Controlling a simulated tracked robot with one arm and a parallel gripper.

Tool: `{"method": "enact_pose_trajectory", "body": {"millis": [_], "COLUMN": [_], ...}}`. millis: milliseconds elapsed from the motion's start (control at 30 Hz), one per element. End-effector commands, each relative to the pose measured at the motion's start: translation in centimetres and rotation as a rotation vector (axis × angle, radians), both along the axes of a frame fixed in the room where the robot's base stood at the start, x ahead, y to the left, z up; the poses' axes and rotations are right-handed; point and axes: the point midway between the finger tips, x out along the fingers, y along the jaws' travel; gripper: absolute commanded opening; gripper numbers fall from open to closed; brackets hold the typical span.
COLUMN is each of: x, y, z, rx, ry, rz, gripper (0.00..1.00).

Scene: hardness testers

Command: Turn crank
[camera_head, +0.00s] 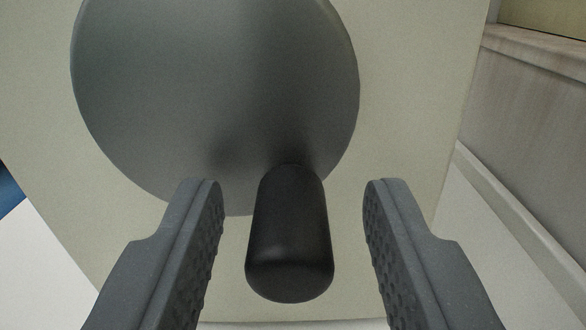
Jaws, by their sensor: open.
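The crank is a large grey disc (205,85) on the face of a cream-coloured housing (415,80). A black rounded handle (290,235) sticks out from the disc's lower right edge toward the camera. My gripper (293,190) is open. One finger is on each side of the handle, with a clear gap on both sides, and neither finger appears to touch it. The top of the disc is cut off by the frame edge.
A brownish-grey wall or cabinet side with a ledge (530,50) stands at the right. A pale surface (490,240) shows at the lower right. A small blue patch (10,192) shows at the left edge.

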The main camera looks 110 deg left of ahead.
Motion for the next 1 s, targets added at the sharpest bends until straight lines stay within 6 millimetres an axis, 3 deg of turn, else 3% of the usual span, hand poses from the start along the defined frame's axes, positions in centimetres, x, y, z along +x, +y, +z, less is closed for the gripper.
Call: {"method": "enact_pose_trajectory", "body": {"millis": [300,333,467,500,1000], "x": [-0.10,-0.10,-0.09,-0.09,-0.09], "y": [0.33,0.33,0.32,0.32,0.29], "z": [0.02,0.02,0.01,0.01,-0.04], "rx": [0.000,0.000,0.000,0.000,-0.002], "ry": [0.000,0.000,0.000,0.001,0.009], "rz": [0.000,0.000,0.000,0.000,0.000], "gripper": [0.41,0.38,0.02,0.00,0.00]}}
